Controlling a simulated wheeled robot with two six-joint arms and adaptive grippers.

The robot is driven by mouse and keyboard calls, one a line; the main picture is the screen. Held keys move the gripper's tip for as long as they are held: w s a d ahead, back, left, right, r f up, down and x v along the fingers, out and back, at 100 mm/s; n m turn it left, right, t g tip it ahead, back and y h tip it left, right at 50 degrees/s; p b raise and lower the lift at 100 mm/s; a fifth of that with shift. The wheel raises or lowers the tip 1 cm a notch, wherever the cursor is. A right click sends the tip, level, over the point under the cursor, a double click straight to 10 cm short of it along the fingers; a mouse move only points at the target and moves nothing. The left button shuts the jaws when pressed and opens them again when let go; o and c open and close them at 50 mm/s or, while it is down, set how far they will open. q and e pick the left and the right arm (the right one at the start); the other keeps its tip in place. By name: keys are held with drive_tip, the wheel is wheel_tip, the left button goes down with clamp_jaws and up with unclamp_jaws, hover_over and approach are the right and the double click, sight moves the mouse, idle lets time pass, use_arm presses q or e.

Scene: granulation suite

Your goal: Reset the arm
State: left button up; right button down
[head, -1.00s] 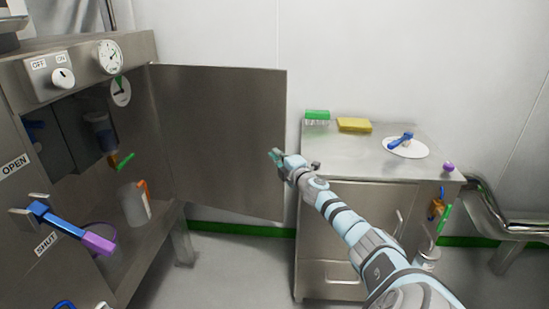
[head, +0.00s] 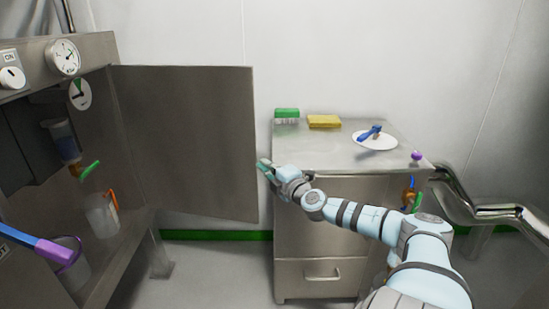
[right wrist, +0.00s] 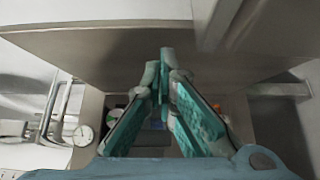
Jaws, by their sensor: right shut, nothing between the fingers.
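My right arm comes in from the lower right in the head view. Its gripper (head: 264,166) is in front of the cabinet at the right edge of the open steel door (head: 190,140), and I cannot tell whether it touches the door. In the right wrist view the teal-padded fingers (right wrist: 165,70) come together at their tips with nothing between them. The door fills much of the area beyond them. My left gripper is not in view.
A steel cabinet (head: 320,240) carries a green brush (head: 287,113), a yellow sponge (head: 324,121) and a white plate (head: 388,142) with a blue item. The open machine at left holds a jug (head: 102,215). A blue and purple lever (head: 55,250) sticks out at lower left. Pipes (head: 490,213) run at right.

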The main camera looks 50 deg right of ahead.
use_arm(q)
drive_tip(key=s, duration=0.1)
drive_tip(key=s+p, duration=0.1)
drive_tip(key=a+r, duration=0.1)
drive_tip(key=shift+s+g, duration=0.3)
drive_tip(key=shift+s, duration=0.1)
use_arm(e)
drive_tip(key=shift+s+d, duration=0.25)
drive_tip(key=shift+s, duration=0.9)
